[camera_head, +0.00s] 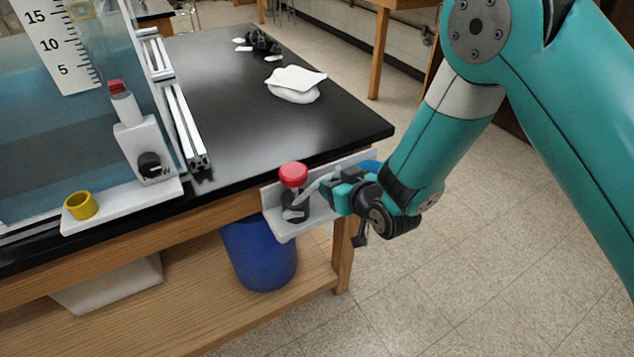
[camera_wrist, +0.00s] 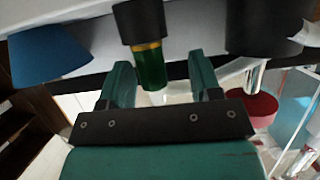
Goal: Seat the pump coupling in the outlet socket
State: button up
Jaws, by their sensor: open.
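My gripper (camera_head: 330,188) is at the white shelf on the table's near right corner, just right of a red-capped black part (camera_head: 293,176). In the wrist view, my gripper (camera_wrist: 162,74) is open, with a finger on each side of a green cylinder (camera_wrist: 151,72) with a gold band and black collar. The cylinder may be the pump coupling; the gripper hides it in the head view. I cannot tell whether a finger touches it. A yellow ring (camera_head: 81,205), possibly the outlet socket, stands on a white ledge at the left.
The white shelf (camera_head: 284,228) also carries a blue part (camera_head: 369,166) behind my gripper. A tank (camera_head: 50,130) with a white bracket (camera_head: 140,142) and black knob stands left. White cloths (camera_head: 296,80) lie farther back. The black tabletop (camera_head: 250,118) is clear in the middle.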

jog(key=shift+w+f, duration=0.35)
jog(key=shift+w, duration=0.25)
jog(key=shift+w+d+h, duration=0.25)
jog(key=shift+d+h, duration=0.05)
jog(key=shift+d, duration=0.1)
jog(key=shift+s+a, duration=0.1)
jog(key=shift+a, duration=0.25)
jog(key=c, duration=0.4)
jog(key=shift+a, duration=0.1)
jog(key=c, duration=0.6)
jog(key=shift+r, duration=0.15)
